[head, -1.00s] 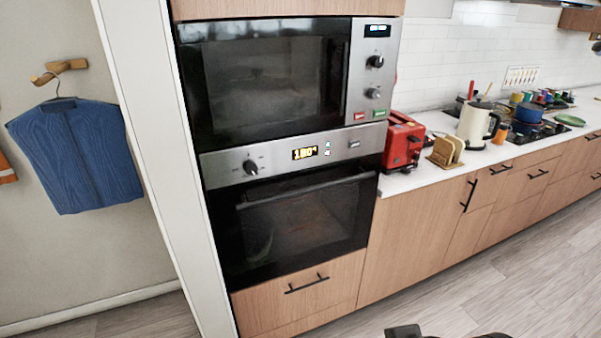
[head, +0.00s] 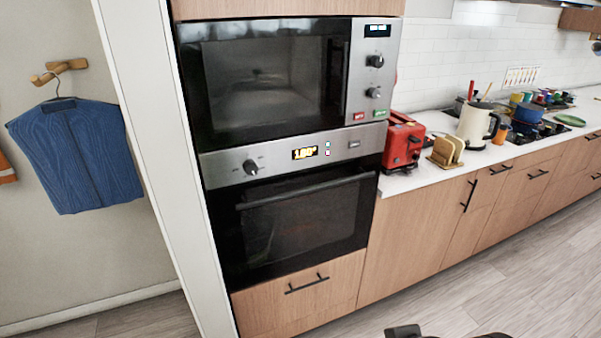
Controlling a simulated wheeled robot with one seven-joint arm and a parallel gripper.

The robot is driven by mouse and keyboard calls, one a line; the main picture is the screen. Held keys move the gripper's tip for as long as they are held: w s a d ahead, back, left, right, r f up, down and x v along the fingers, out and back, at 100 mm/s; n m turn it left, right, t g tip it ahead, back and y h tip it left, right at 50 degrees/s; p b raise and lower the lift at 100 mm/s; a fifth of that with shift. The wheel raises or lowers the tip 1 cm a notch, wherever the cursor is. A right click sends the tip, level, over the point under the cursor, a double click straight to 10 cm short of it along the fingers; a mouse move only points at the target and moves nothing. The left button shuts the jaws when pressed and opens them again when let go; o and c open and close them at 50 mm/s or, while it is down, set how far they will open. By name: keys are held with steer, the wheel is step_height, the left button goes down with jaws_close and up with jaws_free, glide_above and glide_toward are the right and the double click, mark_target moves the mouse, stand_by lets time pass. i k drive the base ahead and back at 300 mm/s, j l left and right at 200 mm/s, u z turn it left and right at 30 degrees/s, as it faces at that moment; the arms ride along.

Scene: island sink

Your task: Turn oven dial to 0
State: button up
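The oven (head: 300,215) is built into a tall cabinet, below a microwave. Its dial (head: 250,167) is a round dark knob on the left of the steel control panel (head: 222,170). A lit yellow display (head: 305,153) right of the dial seems to read about 180. The dial's exact pointer angle is too small to tell. The oven door is closed. My gripper is not clearly in view; only dark parts that look like mine show at the bottom edge, well below and right of the dial, with nothing touching it.
The microwave (head: 265,85) has its own knobs on the right. The oven door handle (head: 305,190) juts out below the panel. A red toaster (head: 402,143) and a kettle (head: 476,124) stand on the counter (head: 420,180) to the right. The floor (head: 480,285) in front is clear.

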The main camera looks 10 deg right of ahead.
mark_target(250, 167)
steer(key=k+l+u, duration=0.5)
steer(key=k+l, duration=0.25)
